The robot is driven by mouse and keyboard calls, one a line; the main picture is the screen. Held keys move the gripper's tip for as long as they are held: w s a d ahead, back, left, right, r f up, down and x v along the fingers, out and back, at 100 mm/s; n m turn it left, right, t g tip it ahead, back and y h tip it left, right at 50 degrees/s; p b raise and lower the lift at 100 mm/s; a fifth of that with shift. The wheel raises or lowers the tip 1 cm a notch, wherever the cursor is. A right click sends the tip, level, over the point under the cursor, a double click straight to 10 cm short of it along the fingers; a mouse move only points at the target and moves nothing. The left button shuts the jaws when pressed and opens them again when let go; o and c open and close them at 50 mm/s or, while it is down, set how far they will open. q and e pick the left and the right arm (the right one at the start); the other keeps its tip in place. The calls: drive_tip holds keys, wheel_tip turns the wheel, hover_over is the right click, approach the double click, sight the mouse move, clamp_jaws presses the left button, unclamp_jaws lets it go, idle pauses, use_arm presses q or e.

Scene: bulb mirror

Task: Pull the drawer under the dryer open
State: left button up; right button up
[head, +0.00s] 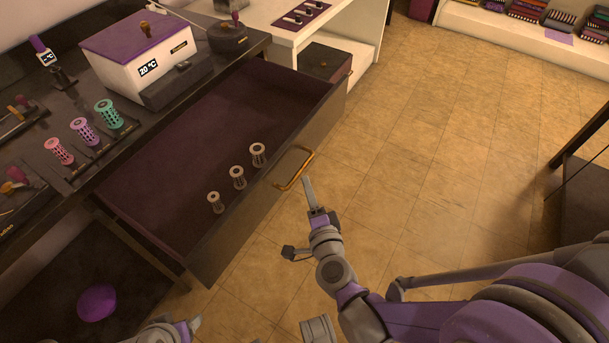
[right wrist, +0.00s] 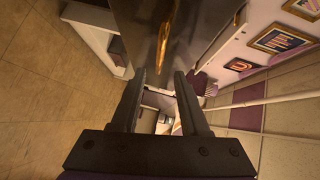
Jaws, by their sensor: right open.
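The drawer (head: 190,150) stands far out from the counter, with a dark purple inside. Its black front (head: 240,215) carries a brass handle (head: 295,168), which also shows in the right wrist view (right wrist: 164,45). My right gripper (head: 308,188) is just in front of the handle; in the right wrist view its two fingers (right wrist: 160,85) are apart, with the handle ahead of the gap and nothing between them. The dryer is not clear to me; a white box with a purple lid (head: 140,45) stands on the counter above the drawer. A piece of my left arm shows at the bottom edge, its fingertips unclear.
Several small rollers, such as one silver roller (head: 238,177), stand in the drawer near its front. Pink, purple and teal rollers (head: 108,113) stand on the counter (head: 75,95). A purple round object (head: 97,303) lies below. The tiled floor (head: 440,130) to the right is clear.

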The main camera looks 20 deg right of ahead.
use_arm(q)
drive_tip(key=shift+r, duration=0.15)
use_arm(e)
drive_tip(key=s, duration=0.2)
drive_tip(key=shift+s+a+r, duration=0.2)
drive_tip(key=shift+s, duration=0.1)
drive_tip(key=s+a+f+n+g+y, duration=0.2)
drive_tip(key=s+a+n+g+y, duration=0.35)
drive_tip(key=n, duration=0.75)
drive_tip(key=s+d+f+n+g+h, duration=0.3)
drive_tip(key=s+d+n+g, duration=0.25)
drive_tip(key=s, duration=0.35)
use_arm(q)
wheel_tip(320, 180, up, 22)
drive_tip(key=w+t+p, duration=0.1)
drive_tip(key=p, duration=1.9)
drive_tip(key=shift+w+r, duration=0.25)
use_arm(e)
wheel_tip(320, 180, up, 22)
drive_tip(key=w+d, duration=0.1)
drive_tip(key=shift+m, duration=0.35)
